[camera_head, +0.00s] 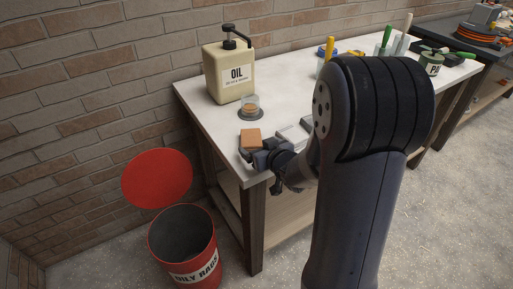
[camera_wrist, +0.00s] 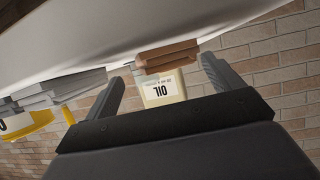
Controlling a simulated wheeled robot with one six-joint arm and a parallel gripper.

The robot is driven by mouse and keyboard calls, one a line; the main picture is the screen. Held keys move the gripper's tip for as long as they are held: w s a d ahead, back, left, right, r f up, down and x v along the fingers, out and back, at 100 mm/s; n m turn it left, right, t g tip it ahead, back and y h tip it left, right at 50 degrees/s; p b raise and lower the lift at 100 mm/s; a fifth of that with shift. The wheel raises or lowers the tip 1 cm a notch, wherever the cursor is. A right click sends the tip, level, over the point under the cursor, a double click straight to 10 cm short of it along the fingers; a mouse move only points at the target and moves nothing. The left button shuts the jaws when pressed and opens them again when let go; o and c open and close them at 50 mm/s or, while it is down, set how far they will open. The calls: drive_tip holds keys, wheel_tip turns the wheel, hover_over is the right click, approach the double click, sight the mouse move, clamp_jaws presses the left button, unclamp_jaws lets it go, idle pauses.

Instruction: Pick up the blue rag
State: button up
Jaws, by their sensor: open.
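I cannot make out a blue rag for certain in either view. My gripper (camera_head: 258,153) is low over the bench's near left corner, just in front of an orange-brown block (camera_head: 250,138). In the wrist view, which is upside down, my gripper (camera_wrist: 163,86) has its fingers spread apart, with the brown block (camera_wrist: 167,56) ahead between them. I cannot tell whether they touch it. My arm hides the middle of the bench.

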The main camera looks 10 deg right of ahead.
sight(257, 144)
drive_tip(key=shift+x, duration=1.35)
drive_tip(key=c, duration=0.8)
drive_tip(key=shift+r, duration=0.1)
wheel_tip(257, 144, up, 10)
drive_tip(key=p, duration=0.3)
